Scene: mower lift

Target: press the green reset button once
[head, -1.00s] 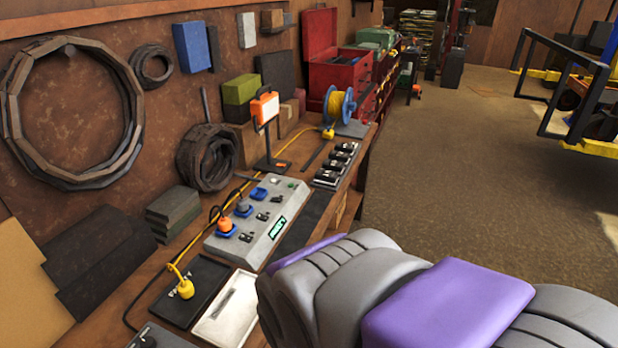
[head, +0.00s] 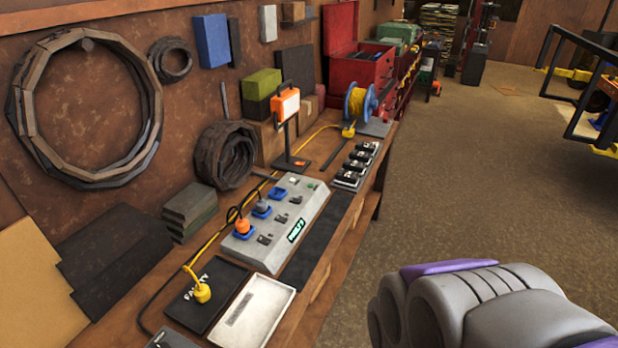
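A grey control box (head: 260,250) sits on the workbench in the head view. It has blue sockets, small black switches and a lit green display (head: 296,230). An orange plug (head: 242,227) and a dark grey plug (head: 262,206) sit in two of the sockets. The third blue socket (head: 278,193) looks empty. A small spot near the far end of the box may be the green button, but it is too small to tell. My grey and purple arm fills the lower right, apart from the box. My gripper's fingertips are not in view.
A yellow plug (head: 202,291) rests on a black plate (head: 190,318) beside a white tray (head: 258,318). A black switch row (head: 357,163), an orange lamp (head: 286,106) and a yellow cable reel (head: 360,103) stand farther along the bench. Open floor (head: 450,190) lies to the right.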

